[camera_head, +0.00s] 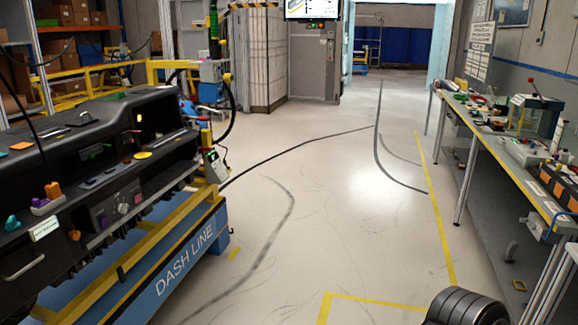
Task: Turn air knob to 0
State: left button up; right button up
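The black dashboard module (60,150) sits on a blue and yellow stand at the left. On its front is a grey control panel (112,205) with a few small round knobs. A pale knob (123,208) stands out from this panel. I cannot tell which knob is the air knob or what it is set to, as markings are too small to read. Neither of my grippers shows. A dark ribbed rounded part at the lower right edge appears to be part of my own arm, far from the panel.
The blue stand marked DASH LINE (185,260) has yellow rails (150,240) in front of the dashboard. A workbench (505,160) with tools and parts runs along the right. Shelves with boxes (70,45) stand at the back left. The floor between is clear.

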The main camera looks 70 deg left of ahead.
aim_at(122, 208)
jog(key=u, duration=3.7)
